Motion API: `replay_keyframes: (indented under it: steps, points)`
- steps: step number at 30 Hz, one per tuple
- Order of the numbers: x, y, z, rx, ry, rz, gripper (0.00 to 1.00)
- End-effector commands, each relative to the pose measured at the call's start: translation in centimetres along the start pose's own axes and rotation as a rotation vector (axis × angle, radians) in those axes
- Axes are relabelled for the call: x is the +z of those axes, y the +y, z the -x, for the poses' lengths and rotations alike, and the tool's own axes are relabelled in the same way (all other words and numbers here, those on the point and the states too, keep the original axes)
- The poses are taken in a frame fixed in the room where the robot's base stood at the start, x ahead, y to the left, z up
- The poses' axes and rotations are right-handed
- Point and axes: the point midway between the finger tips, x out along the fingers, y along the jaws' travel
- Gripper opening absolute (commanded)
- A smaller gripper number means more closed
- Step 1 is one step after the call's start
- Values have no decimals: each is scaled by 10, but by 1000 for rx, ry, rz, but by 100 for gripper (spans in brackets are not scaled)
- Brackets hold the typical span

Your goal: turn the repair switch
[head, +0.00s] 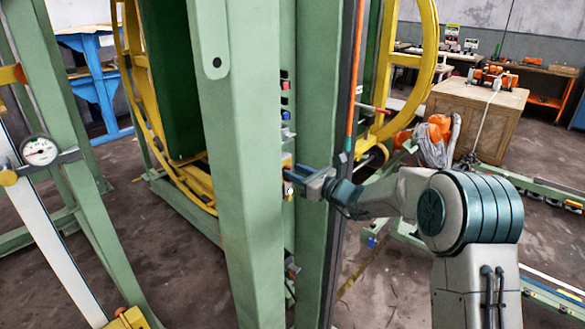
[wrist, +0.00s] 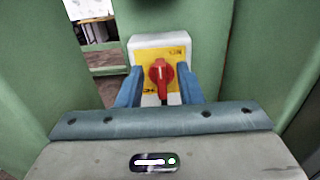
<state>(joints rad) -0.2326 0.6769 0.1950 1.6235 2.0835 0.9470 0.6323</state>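The repair switch (wrist: 161,74) is a red rotary knob on a yellow plate, on a white box (wrist: 160,41) set between green posts in the wrist view. A white mark on the knob points up. My gripper (wrist: 161,88) has its two blue fingers on either side of the knob, with a gap visible between each finger and the knob. In the head view my gripper (head: 306,184) reaches in from the right between the green posts. The switch is mostly hidden there by the front post and the gripper.
The green front post (head: 243,160) and rear post (head: 318,110) stand close around my gripper. A yellow ring frame (head: 410,90) is behind. A wooden crate (head: 480,110) stands at the back right. A gauge (head: 39,151) sits on the left.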

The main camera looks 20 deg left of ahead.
Motion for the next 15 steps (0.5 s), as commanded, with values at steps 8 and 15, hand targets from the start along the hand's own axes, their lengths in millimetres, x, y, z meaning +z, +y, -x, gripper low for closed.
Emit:
replay_keyframes:
  steps: [8, 15]
  points:
    - [0, 0, -20, 0, 0, 0, 33]
    - [0, 0, -20, 0, 0, 0, 33]
